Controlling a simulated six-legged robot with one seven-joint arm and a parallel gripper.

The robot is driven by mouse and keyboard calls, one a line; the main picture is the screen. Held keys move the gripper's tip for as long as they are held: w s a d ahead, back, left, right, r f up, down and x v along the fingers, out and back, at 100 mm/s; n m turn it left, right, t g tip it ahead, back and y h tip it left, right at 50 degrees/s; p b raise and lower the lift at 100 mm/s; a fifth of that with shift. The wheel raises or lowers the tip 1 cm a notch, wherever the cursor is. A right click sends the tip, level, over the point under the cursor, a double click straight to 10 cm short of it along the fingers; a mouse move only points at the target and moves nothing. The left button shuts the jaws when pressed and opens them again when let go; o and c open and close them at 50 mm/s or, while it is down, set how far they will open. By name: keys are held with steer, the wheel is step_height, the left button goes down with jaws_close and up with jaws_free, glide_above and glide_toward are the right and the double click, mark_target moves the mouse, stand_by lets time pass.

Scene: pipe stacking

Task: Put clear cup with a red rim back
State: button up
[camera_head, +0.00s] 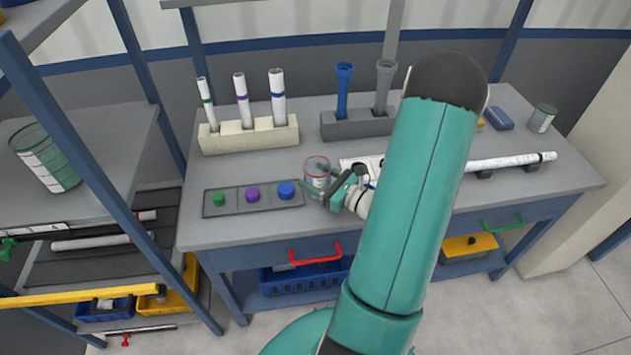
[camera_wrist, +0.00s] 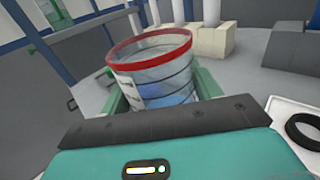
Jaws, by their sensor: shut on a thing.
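The clear cup with a red rim (camera_head: 317,171) is at the middle of the workbench in the head view, just right of the tray of coloured caps. It also fills the upper middle of the wrist view (camera_wrist: 152,75), upright, with a white label and dark lines on its side. My gripper (camera_head: 322,184) is shut on the cup, with its green fingers on either side of it; they also show in the wrist view (camera_wrist: 160,92). The cup's bottom is hidden, so I cannot tell whether it touches the bench.
A grey tray (camera_head: 237,203) holds green, purple and blue caps. A cream block (camera_head: 250,141) with white tubes and a grey block (camera_head: 352,127) with blue and grey pipes stand behind. A green-rimmed container (camera_head: 45,160) is on the left shelf, another (camera_head: 541,118) at the bench's right.

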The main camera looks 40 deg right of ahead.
mark_target(317, 186)
steer(key=f, duration=0.2)
steer(key=shift+w+d+f, duration=0.1)
steer(key=shift+w+f, duration=0.1)
steer(key=shift+f, duration=0.2)
steer(key=shift+s+f, duration=0.1)
steer(key=shift+f, duration=0.15)
steer(key=shift+f, duration=0.55)
steer(key=o, duration=1.3)
steer(key=shift+r, duration=0.1)
